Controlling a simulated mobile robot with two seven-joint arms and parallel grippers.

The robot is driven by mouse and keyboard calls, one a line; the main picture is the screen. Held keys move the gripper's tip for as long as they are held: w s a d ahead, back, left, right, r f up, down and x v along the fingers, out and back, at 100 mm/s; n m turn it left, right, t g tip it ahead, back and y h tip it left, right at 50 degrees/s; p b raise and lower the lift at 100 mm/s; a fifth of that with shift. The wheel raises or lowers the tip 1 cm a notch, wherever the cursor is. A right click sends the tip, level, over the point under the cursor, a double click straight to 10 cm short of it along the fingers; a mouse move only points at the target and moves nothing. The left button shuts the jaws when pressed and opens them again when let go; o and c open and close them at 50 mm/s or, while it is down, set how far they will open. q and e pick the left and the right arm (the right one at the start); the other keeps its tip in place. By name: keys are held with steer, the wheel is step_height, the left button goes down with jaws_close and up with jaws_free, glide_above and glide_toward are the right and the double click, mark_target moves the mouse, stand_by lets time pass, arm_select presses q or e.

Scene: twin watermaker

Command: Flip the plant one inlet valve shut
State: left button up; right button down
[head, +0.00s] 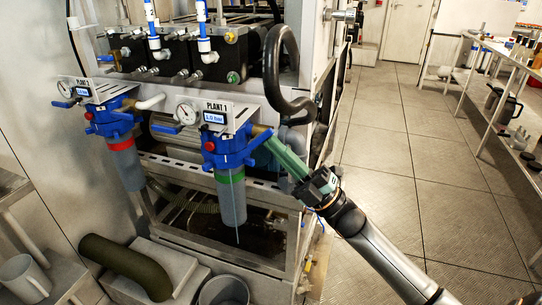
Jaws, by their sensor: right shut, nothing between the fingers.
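The plant one filter unit has a PLANT 1 plate (221,111), a round gauge (188,112), a small display and a red button. Below are a blue head (224,148), a green ring and a grey bowl (232,204). A blue lever (166,128) sticks out to its left; a blue piece (257,159) juts out at its right. The pictures do not label which is the inlet valve. My right gripper (308,184) is shut and empty, right of the head, at the lower end of a green pipe-like piece (287,158). I cannot tell if they touch. My left gripper is out of view.
A matching PLANT 2 unit (112,124) with a red ring stands to the left. A thick black hose (271,77) curves above the gripper. The tiled floor (405,165) at right is open, with a bench (497,52) beyond.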

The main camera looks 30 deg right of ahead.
steer(key=g+h+p, duration=0.1)
steer(key=p, duration=0.2)
steer(key=r+g+h+p, duration=0.1)
steer(key=p, duration=0.3)
steer(key=r+g+h+p, duration=0.1)
steer(key=g+h+p, duration=0.1)
steer(key=p, duration=0.2)
steer(key=shift+w+a+r, duration=0.25)
steer(key=shift+w+a, duration=0.05)
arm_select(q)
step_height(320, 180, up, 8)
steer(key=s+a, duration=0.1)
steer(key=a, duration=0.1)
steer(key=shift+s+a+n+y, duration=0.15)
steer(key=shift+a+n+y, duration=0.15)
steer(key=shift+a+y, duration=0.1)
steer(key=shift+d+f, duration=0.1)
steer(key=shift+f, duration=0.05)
arm_select(e)
steer(key=shift+d, duration=0.1)
